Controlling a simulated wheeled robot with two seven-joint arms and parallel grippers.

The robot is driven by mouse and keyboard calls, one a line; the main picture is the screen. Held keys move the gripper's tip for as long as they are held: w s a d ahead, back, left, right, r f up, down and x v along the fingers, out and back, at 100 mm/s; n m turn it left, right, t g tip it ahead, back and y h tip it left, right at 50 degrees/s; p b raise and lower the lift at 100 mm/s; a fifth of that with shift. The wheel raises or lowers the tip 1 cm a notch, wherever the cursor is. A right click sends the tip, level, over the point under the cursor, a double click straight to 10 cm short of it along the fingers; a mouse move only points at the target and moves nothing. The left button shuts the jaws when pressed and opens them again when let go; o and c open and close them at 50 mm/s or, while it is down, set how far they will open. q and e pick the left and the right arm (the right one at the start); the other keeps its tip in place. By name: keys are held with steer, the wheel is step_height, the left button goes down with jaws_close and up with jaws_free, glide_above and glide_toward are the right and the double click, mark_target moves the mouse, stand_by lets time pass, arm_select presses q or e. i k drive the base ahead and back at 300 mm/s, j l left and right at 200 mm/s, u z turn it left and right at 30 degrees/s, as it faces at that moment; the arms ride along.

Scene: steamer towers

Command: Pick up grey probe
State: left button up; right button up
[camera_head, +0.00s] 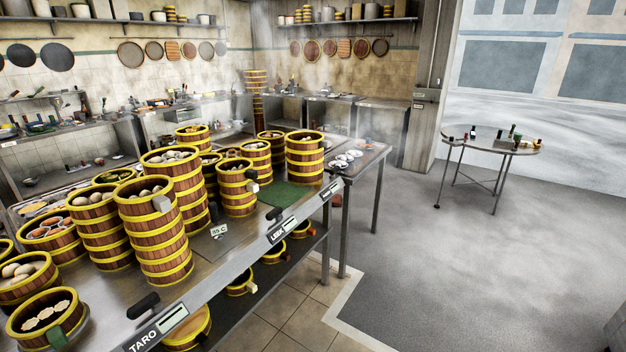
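I cannot pick out a grey probe with certainty. A small sign reading 85 C (219,230) stands on the counter beside the middle towers. Neither of my grippers is in view.
Several yellow-banded steamer towers crowd the counter, including one at the far end (305,158). A green mat (284,194) lies near them. More steamers sit on the shelf below. A small round table (490,143) with bottles stands at right. The grey floor (480,270) is clear.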

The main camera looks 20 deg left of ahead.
mark_target(216, 231)
steer(key=u, duration=1.25)
